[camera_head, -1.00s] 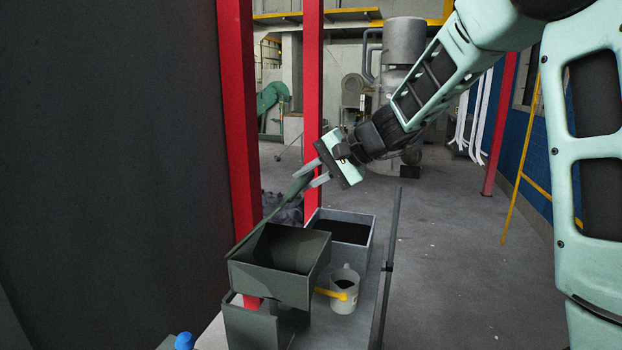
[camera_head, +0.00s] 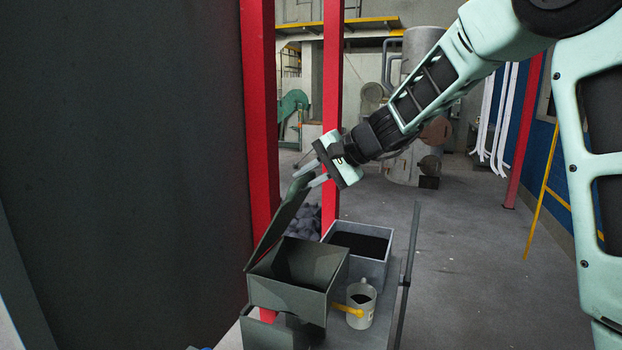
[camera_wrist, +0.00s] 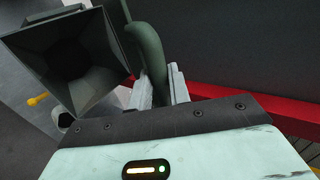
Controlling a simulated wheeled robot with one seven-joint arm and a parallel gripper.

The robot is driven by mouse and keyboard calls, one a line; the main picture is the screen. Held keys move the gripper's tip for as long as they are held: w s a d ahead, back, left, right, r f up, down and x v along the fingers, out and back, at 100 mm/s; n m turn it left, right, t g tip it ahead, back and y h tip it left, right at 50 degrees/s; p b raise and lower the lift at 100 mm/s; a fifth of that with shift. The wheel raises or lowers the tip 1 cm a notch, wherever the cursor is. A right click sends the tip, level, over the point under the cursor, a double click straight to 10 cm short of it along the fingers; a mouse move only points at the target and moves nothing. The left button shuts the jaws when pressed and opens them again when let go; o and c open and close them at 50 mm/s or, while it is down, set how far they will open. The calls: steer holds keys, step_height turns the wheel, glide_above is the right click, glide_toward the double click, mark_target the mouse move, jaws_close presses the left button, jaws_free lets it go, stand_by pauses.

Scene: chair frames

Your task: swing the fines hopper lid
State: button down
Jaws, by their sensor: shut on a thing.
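The fines hopper (camera_head: 288,296) is a dark green-grey open box at the lower middle of the head view. Its lid (camera_head: 280,222) stands tilted up along the left edge, so the dark inside shows. My gripper (camera_head: 308,181) is shut on the lid's upper end. In the wrist view, my gripper's fingers (camera_wrist: 160,88) close around a green curved handle (camera_wrist: 147,50). The hopper (camera_wrist: 70,55) gapes to the left there, with sloping inner walls. The exact contact of the fingertips is partly hidden in the head view.
A grey bin of dark material (camera_head: 383,258) stands behind the hopper. A grey mug-like can (camera_head: 361,308) with a yellow part is at its right. A thin dark post (camera_head: 409,255) rises at the bench's right edge. Red posts (camera_head: 259,120) stand close to the lid. Open floor lies to the right.

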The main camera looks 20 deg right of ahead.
steer(key=shift+w+a+r+p, duration=0.4)
steer(key=shift+w+a+r, duration=0.1)
steer(key=shift+w+a, duration=0.4)
steer(key=shift+w+a+r+p, duration=0.35)
steer(key=shift+w+a+r, duration=0.15)
steer(key=shift+w+a, duration=0.35)
